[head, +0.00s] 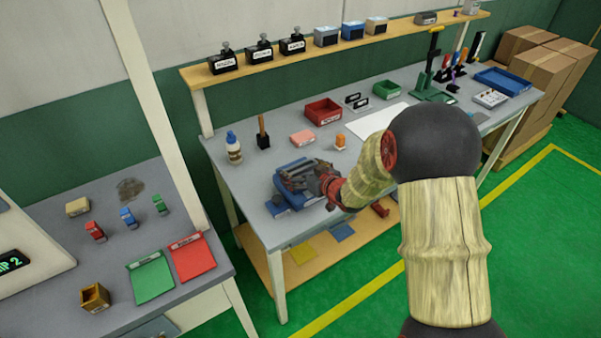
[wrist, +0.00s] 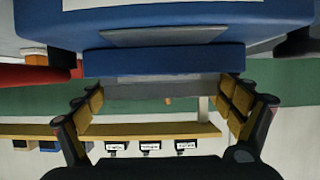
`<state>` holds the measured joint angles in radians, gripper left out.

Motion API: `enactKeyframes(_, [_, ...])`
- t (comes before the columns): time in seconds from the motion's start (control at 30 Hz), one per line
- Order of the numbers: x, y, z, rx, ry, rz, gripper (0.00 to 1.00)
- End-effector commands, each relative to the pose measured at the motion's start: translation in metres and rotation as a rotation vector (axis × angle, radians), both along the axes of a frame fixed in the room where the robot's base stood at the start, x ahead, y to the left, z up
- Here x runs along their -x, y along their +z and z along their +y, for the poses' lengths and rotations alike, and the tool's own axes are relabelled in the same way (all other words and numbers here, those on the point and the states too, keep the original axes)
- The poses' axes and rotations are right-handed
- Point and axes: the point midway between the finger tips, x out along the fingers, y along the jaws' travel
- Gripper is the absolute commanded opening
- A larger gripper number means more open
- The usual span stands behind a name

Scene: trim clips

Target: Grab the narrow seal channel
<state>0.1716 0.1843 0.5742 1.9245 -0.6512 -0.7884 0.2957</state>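I cannot surely pick out the narrow seal channel. In the head view, a blue fixture (head: 281,187) with dark grey parts on top stands at the front left of the grey workbench. My gripper (head: 318,184) is low over the right side of this fixture and partly hides it. In the wrist view, my gripper (wrist: 162,92) is open, its yellow-padded fingers wide apart. A blue body (wrist: 165,60) with a grey plate fills the top of that view. A grey band shows between the fingers; whether it is a part or the bench is unclear.
A spray-type bottle (head: 233,148), a pink block (head: 302,137), a red bin (head: 323,111) and a small orange-topped item (head: 340,141) stand behind the fixture. A white sheet (head: 385,120) lies farther right. A shelf (head: 280,62) with several boxes runs above the bench.

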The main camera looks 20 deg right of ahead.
Motion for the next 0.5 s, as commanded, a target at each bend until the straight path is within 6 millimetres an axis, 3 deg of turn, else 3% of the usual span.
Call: enactKeyframes(0.5, [0.0000,0.0004,-0.0001,0.000,0.000,-0.001,0.62])
